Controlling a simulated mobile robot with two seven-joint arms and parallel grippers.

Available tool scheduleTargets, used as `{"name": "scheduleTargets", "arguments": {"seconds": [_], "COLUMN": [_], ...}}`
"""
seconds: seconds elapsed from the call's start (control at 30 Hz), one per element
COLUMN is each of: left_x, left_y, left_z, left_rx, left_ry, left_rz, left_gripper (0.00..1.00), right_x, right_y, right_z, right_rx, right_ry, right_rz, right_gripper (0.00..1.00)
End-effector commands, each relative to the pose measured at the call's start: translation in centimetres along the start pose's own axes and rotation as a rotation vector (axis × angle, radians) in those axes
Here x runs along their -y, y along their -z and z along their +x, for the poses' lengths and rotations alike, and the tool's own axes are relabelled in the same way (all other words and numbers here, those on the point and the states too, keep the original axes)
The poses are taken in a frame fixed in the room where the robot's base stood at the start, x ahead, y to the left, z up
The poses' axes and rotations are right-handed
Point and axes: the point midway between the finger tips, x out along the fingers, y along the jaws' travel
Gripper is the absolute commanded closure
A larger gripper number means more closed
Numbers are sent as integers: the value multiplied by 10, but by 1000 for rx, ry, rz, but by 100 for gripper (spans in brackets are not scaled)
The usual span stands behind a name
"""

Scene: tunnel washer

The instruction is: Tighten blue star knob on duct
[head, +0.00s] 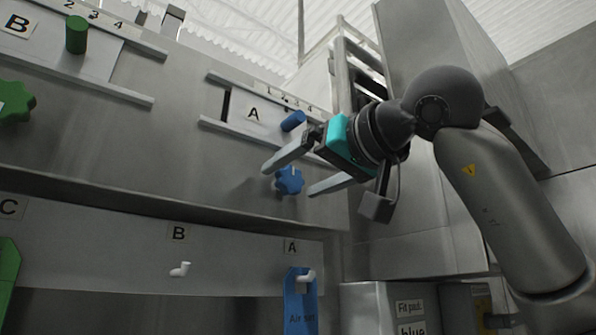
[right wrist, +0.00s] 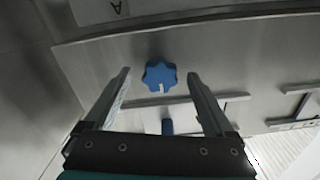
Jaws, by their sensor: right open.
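The blue star knob (head: 289,181) sits on the steel duct face below the sliding plate marked A. In the right wrist view the knob (right wrist: 160,76) lies just beyond and between the fingertips, with a white mark on its edge. My right gripper (head: 288,176) is open around the line to the knob, its two fingers (right wrist: 158,72) apart, with nothing between them. I cannot tell the exact gap from fingertips to knob. My left gripper is not in view.
A blue cylindrical handle (head: 293,121) stands on slide A, close above the right gripper's fingers. A green star knob (head: 14,102) and green handle (head: 77,35) are at left. A blue tag (head: 300,305) hangs from a white hook below.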

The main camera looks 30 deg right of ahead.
Motion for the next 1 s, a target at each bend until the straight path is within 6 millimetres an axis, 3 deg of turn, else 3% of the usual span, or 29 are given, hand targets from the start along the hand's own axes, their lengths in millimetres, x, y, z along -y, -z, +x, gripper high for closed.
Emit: {"name": "scheduleTargets", "arguments": {"seconds": [0.33, 1.0], "left_x": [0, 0], "left_y": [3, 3], "left_z": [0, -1], "left_rx": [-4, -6], "left_ry": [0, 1], "left_rz": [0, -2], "left_gripper": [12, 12], "right_x": [0, 0], "right_y": [0, 0], "right_z": [4, 3], "right_rx": [-1, -1], "right_ry": [0, 0], "right_rz": [0, 0], "right_gripper": [13, 88]}}
